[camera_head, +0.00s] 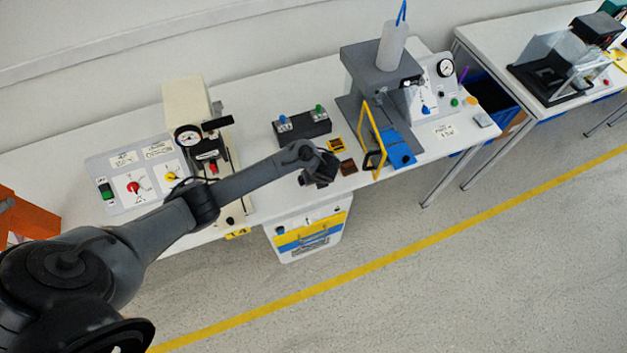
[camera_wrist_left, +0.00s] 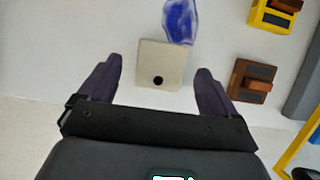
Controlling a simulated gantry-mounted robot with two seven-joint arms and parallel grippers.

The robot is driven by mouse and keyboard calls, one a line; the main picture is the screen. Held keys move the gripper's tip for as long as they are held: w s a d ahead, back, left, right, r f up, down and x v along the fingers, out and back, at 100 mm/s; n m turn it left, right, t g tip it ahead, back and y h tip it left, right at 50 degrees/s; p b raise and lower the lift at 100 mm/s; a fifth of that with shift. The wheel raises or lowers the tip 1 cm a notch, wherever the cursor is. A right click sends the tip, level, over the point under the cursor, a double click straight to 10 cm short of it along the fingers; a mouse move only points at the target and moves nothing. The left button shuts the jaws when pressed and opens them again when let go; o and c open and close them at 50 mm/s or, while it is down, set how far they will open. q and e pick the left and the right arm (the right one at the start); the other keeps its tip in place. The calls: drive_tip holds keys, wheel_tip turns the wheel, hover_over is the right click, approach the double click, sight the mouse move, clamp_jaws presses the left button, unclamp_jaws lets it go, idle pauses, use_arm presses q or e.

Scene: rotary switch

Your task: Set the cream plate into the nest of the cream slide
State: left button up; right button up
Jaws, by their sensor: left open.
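The cream plate (camera_wrist_left: 150,58), a square with a dark round hole, lies on the white table in the left wrist view. My left gripper (camera_wrist_left: 159,66) is open, with one finger on each side of the plate and a gap to both. I cannot tell how high the fingers are above the table. In the head view my left gripper (camera_head: 318,174) is over the table's front half and hides the plate. The cream machine (camera_head: 186,104) stands to its left; its cream slide (camera_head: 235,208) reaches toward the front edge, partly behind my arm. The nest is too small to make out. My right gripper is not in view.
A translucent blue object (camera_wrist_left: 181,20) touches or nearly touches the plate's far edge. Brown block (camera_wrist_left: 252,82) and yellow block (camera_wrist_left: 275,14) lie to the right. A grey press (camera_head: 380,70) with a yellow guard (camera_head: 372,135) stands further right. A dark button box (camera_head: 302,127) sits behind.

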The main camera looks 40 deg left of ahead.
use_arm(q)
drive_tip(key=shift+w+a+f, duration=0.1)
drive_tip(key=shift+a+f, duration=0.1)
drive_tip(key=shift+f, duration=0.3)
drive_tip(key=shift+c, duration=0.4)
drive_tip(key=c, duration=1.1)
drive_tip(key=shift+o, duration=0.2)
